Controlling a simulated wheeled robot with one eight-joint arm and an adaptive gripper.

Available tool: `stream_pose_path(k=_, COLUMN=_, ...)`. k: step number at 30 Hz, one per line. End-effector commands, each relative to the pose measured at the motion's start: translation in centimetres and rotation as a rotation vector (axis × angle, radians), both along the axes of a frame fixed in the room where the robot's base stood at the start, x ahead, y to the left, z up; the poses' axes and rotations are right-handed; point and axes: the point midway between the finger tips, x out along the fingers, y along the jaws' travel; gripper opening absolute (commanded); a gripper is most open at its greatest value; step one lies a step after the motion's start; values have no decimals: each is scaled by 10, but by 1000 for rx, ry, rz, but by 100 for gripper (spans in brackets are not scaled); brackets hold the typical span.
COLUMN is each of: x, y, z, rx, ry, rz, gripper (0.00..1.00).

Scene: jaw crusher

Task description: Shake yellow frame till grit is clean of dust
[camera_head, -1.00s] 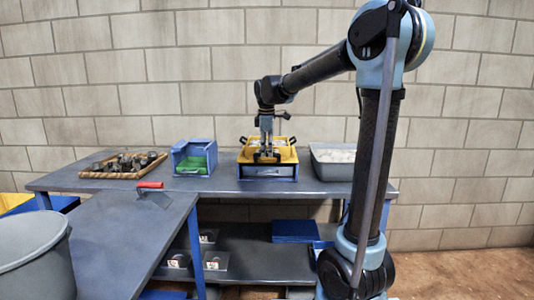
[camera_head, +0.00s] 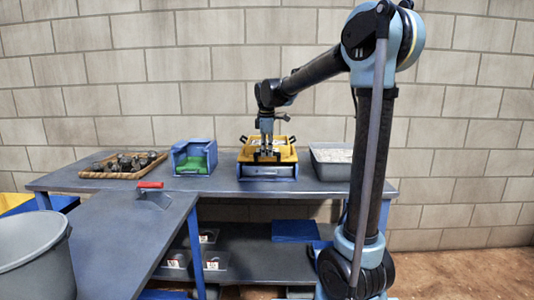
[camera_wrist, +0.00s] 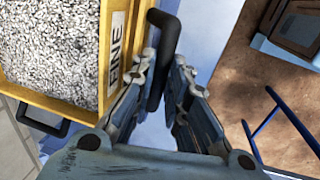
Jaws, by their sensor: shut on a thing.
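The yellow frame (camera_head: 281,153) sits on a blue base (camera_head: 268,172) on the back bench in the head view. In the wrist view the yellow frame (camera_wrist: 117,55) is at the upper left, with a "FINE" label partly seen, and grey-white grit (camera_wrist: 50,50) lies inside it. My gripper (camera_head: 266,155) is at the frame's near side. In the wrist view my gripper (camera_wrist: 165,85) is shut on the frame's black handle (camera_wrist: 163,50), which stands between the fingers. Dust on the grit cannot be told apart at this size.
A grey tub of pale material (camera_head: 330,155) stands right of the frame. A blue box with a green inside (camera_head: 193,158) and a wooden tray of dark lumps (camera_head: 122,166) stand left. A red-handled scoop (camera_head: 152,190) lies on the side bench, near a grey bin (camera_head: 32,255).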

Motion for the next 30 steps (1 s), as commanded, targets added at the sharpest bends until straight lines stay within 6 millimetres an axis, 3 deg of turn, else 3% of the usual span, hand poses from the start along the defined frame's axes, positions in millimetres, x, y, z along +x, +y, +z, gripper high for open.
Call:
stream_pose_path(k=9, x=39, y=0, z=1, rx=1, ry=-1, rz=-1, gripper=0)
stream_pose_path(k=20, x=42, y=0, z=0, rx=1, ry=-1, rz=0, gripper=0)
stream_pose_path(k=21, x=42, y=0, z=1, rx=1, ry=-1, rz=0, gripper=19)
stream_pose_path(k=23, x=42, y=0, z=0, rx=1, ry=-1, rz=0, gripper=33)
stream_pose_path(k=30, x=42, y=0, z=0, rx=1, ry=-1, rz=0, gripper=35)
